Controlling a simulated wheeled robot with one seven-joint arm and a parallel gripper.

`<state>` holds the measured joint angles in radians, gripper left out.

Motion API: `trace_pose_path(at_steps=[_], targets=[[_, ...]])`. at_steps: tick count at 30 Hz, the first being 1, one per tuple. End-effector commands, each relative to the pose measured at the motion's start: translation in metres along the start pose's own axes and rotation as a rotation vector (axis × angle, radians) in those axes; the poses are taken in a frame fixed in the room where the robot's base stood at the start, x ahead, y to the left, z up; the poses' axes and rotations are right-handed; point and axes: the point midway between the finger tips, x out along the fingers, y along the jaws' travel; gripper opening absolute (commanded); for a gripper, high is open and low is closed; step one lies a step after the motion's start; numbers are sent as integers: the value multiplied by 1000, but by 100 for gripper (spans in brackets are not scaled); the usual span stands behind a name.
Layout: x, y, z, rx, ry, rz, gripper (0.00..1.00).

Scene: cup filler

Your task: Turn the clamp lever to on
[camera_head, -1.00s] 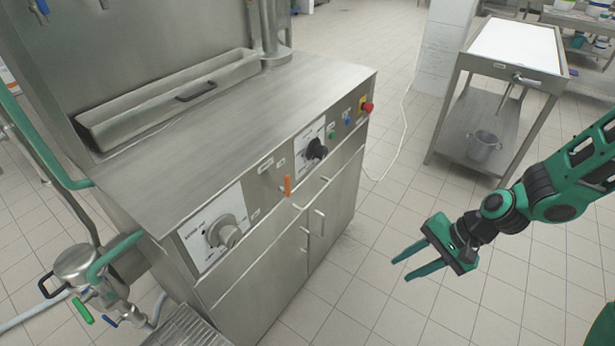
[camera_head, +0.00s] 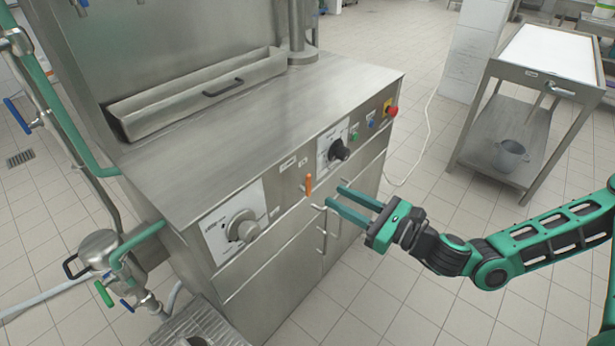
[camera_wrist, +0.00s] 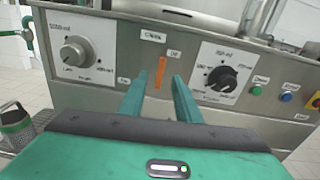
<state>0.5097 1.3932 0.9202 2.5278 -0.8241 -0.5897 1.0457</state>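The clamp lever is a small orange lever (camera_head: 308,184) on the front panel of the steel machine (camera_head: 262,112), between two dials. It points upright. In the wrist view the orange lever (camera_wrist: 160,72) stands ahead, between the two finger lines, with small labels around it that are too blurred to read surely. My gripper (camera_head: 334,197) is open, its two green fingers pointing at the panel just right of the lever in the head view. In the wrist view the open fingers (camera_wrist: 158,98) appear short of the lever, with nothing between them; exact distance is unclear.
A large grey dial (camera_head: 242,227) is left of the lever and a black knob (camera_head: 339,150) right. Green and blue buttons and a red emergency button (camera_head: 391,111) sit farther right. Door handles lie below.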

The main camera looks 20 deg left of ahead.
Motion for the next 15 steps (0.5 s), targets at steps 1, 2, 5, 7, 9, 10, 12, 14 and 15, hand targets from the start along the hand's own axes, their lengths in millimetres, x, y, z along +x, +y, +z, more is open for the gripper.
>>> trace_pose_path(at_steps=[1, 2, 5, 7, 9, 10, 12, 14, 15], targets=[[1, -3, 2, 22, -8, -13, 30], [2, -4, 3, 30, -12, -19, 30], [7, -6, 4, 43, -18, -26, 30], [13, -5, 4, 43, -18, -25, 30], [23, -6, 4, 41, -18, -25, 30], [28, -6, 5, 41, -18, -25, 30], [40, -6, 5, 39, -18, -23, 30], [52, -6, 5, 39, -18, -23, 30], [59, -6, 6, 39, -18, -24, 30]])
